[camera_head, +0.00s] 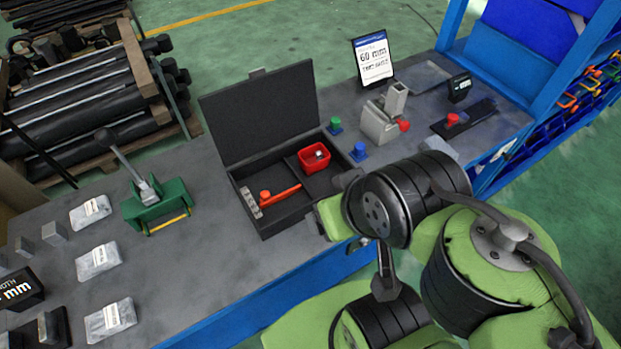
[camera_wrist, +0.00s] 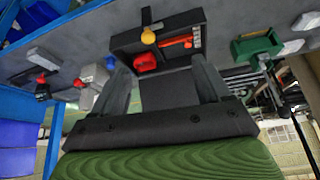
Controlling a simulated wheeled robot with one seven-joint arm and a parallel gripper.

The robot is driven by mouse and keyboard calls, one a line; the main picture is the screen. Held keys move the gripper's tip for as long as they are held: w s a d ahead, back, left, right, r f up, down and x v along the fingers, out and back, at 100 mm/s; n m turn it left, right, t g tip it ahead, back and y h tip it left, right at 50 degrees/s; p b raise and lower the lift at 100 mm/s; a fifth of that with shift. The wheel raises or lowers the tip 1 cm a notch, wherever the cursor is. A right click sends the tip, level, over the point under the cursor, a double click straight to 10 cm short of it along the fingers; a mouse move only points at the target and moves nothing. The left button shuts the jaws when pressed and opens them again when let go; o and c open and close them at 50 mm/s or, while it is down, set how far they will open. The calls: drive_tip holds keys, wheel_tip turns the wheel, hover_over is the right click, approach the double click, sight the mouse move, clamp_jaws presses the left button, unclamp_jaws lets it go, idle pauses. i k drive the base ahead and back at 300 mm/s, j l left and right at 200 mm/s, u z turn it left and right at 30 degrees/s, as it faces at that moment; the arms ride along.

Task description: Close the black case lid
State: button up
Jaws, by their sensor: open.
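The black case (camera_head: 270,226) stands open on the grey bench. Its lid (camera_head: 262,112) stands up from the back edge, leaning slightly back. Inside the case lie a red-handled tool (camera_head: 278,195), a small grey block strip (camera_head: 251,203) and a red bin (camera_head: 314,158). In the wrist view the case (camera_wrist: 125,42) is at the top, with the lid (camera_wrist: 168,92) visible between my fingers. My gripper (camera_wrist: 160,64) is open, its fingers wide apart with nothing held. I cannot tell whether they touch the lid.
A green vise (camera_head: 155,205) stands left of the case. Green and blue knobs (camera_head: 359,151), a grey block fixture (camera_head: 380,122) and a sign (camera_head: 373,59) stand to its right. Labelled pouches (camera_head: 97,260) lie at the left. Bare bench lies between vise and case.

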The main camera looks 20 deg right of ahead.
sight(261, 111)
drive_tip(key=i+l, duration=0.1)
drive_tip(key=l, duration=0.5)
drive_tip(key=i+l+u, duration=0.1)
drive_tip(key=l, duration=1.1)
drive_tip(key=i+u, duration=0.05)
